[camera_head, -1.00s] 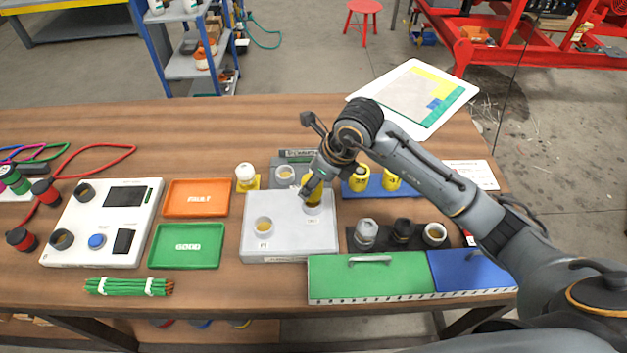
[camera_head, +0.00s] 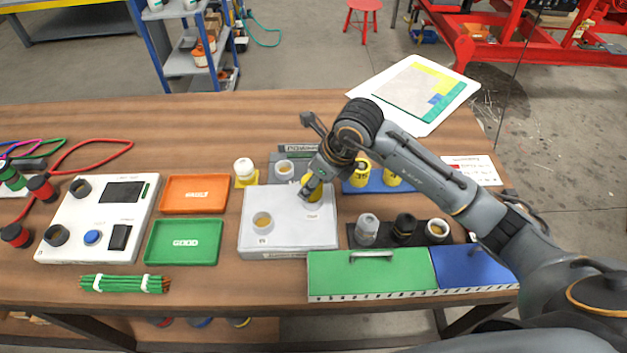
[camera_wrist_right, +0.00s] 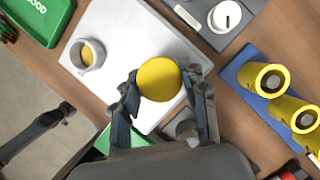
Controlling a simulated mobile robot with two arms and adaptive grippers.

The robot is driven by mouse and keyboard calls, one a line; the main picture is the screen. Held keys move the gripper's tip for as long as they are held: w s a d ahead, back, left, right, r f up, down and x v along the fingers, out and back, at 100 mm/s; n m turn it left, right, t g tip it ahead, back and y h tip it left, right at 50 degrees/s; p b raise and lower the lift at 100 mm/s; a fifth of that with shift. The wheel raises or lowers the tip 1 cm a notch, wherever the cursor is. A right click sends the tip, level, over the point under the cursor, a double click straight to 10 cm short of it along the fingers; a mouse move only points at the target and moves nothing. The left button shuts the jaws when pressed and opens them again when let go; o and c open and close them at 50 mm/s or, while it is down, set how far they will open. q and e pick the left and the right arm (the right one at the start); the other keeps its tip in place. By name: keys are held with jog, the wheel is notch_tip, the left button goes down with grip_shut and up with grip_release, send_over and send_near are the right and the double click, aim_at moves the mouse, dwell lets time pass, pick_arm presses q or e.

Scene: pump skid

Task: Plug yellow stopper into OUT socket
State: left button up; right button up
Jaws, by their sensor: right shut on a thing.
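The yellow stopper (camera_wrist_right: 159,80) is between the fingers of my right gripper (camera_wrist_right: 162,92) in the wrist view. In the head view the stopper (camera_head: 313,190) is over the right part of the light grey box (camera_head: 285,232), and my right gripper (camera_head: 311,184) is shut on it from above. The socket under the stopper is hidden, so I cannot tell how deep the stopper sits. An open round socket (camera_head: 262,222) stands on the left of the box; it also shows in the wrist view (camera_wrist_right: 88,55). My left gripper is not in view.
Yellow parts (camera_head: 391,176) stand on a blue mat right of the box. A grey block with a white knob (camera_head: 284,168) is behind it. Several fittings (camera_head: 403,231) are at the right, behind the green lid (camera_head: 365,275). Green (camera_head: 184,243) and orange (camera_head: 194,195) trays lie left.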

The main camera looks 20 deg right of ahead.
jog(key=shift+f+b, duration=0.5)
jog(key=shift+f, duration=0.05)
jog(key=o, duration=1.3)
jog(key=shift+o, duration=0.2)
jog(key=v, duration=1.2)
